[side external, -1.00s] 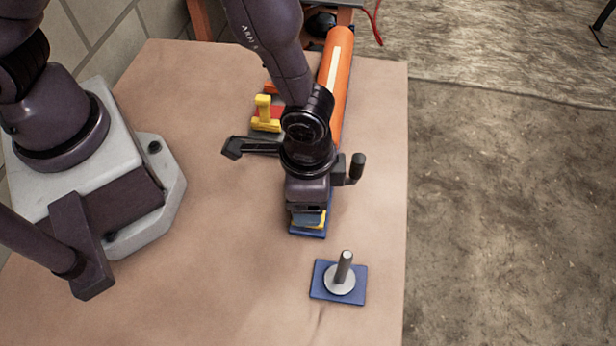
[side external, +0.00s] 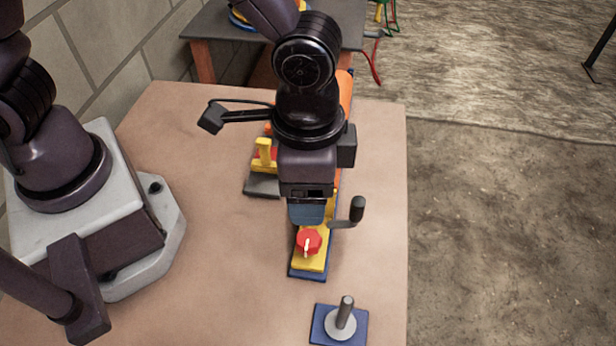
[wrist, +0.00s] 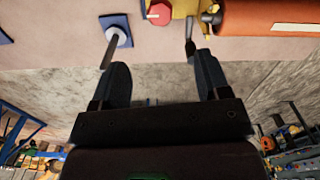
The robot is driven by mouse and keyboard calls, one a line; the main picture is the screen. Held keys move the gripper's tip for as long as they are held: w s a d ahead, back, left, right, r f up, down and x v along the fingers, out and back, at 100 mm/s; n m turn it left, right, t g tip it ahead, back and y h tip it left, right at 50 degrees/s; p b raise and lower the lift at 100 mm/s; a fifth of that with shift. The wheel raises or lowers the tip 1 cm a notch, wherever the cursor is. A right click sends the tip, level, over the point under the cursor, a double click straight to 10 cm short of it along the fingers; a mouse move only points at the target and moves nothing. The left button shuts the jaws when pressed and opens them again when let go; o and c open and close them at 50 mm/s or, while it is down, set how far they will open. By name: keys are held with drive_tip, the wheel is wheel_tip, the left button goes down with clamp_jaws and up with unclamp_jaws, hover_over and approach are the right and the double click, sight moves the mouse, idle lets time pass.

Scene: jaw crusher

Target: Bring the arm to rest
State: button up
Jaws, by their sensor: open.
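My gripper (side external: 306,214) hangs over the middle of the table in the side view, above the yellow and blue machine (side external: 310,262). In the wrist view its two dark fingers (wrist: 160,80) are spread apart with nothing between them. A red knob (side external: 309,241) sits on the yellow part, just in front of my gripper in the side view; it also shows at the top of the wrist view (wrist: 159,12). A crank with a dark handle (side external: 357,209) stands on the machine's right. My gripper partly hides the machine and the orange cylinder (side external: 345,88) behind it.
A blue plate with a grey upright peg (side external: 345,312) stands near the front of the table (side external: 230,200). A yellow and red part on a dark base (side external: 265,155) lies left of my wrist. The table's left middle is clear. Another table (side external: 325,32) stands behind.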

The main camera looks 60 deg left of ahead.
drive_tip(key=s+a+r+n+t, duration=0.2)
drive_tip(key=a+r+n, duration=0.1)
drive_tip(key=a+r, duration=0.5)
drive_tip(key=s+a+r+n+t, duration=0.3)
drive_tip(key=a+r, duration=0.6)
drive_tip(key=a, duration=0.5)
drive_tip(key=shift+s+n+t, duration=0.3)
drive_tip(key=shift+n, duration=0.4)
